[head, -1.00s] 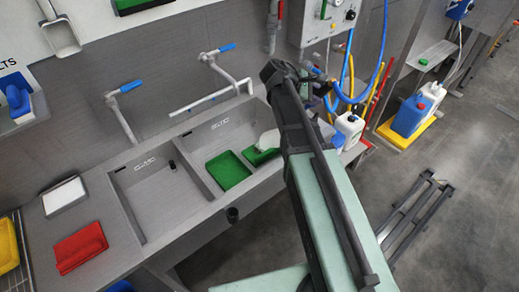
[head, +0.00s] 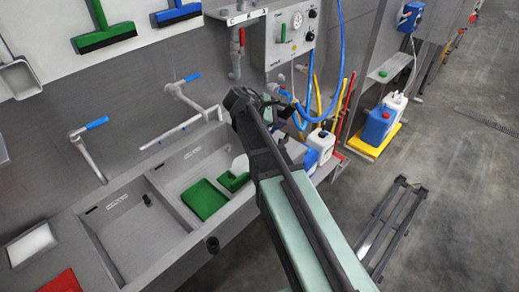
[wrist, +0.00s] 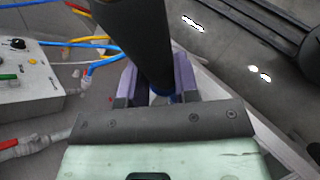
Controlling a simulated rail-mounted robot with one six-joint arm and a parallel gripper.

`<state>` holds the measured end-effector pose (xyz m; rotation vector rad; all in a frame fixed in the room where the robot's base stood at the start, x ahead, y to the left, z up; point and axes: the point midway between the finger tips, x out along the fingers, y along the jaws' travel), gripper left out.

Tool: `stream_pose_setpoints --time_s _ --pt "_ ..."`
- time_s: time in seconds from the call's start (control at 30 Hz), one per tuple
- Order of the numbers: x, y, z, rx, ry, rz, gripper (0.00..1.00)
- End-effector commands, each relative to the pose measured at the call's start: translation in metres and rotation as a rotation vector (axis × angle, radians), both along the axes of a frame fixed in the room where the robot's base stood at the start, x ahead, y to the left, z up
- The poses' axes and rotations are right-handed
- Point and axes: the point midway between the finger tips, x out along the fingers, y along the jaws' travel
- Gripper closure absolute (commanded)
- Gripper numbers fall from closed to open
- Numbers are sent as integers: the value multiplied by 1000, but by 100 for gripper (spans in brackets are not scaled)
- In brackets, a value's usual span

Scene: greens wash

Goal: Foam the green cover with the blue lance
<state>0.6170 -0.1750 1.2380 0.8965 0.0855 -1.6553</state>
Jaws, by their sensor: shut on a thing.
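Two green pieces lie in the right sink basin in the head view: a larger flat one (head: 204,199) and a smaller one (head: 233,181) beside it, near my arm. I cannot tell which is the cover. A white rounded patch (head: 240,163) shows by the smaller piece, partly behind my arm. In the wrist view my gripper (wrist: 155,88) has its purple fingers shut on a thick dark tube with a blue collar, apparently the blue lance (wrist: 137,40). The lance's tip is out of view. In the head view my arm hides the gripper.
A wall box (head: 291,35) with a gauge and blue and yellow hoses is behind my arm. A white jug (head: 322,145) stands right of the sink. Blue and white canisters (head: 379,124) stand on a yellow tray. Taps (head: 90,150) overhang the basins.

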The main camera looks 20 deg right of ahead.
Motion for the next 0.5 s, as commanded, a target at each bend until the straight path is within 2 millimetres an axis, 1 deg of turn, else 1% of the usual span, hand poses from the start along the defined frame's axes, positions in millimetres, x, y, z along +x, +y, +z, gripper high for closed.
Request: stream_pose_setpoints --time_s 0.5 --pt "-14 31 0 0 1 1 100"
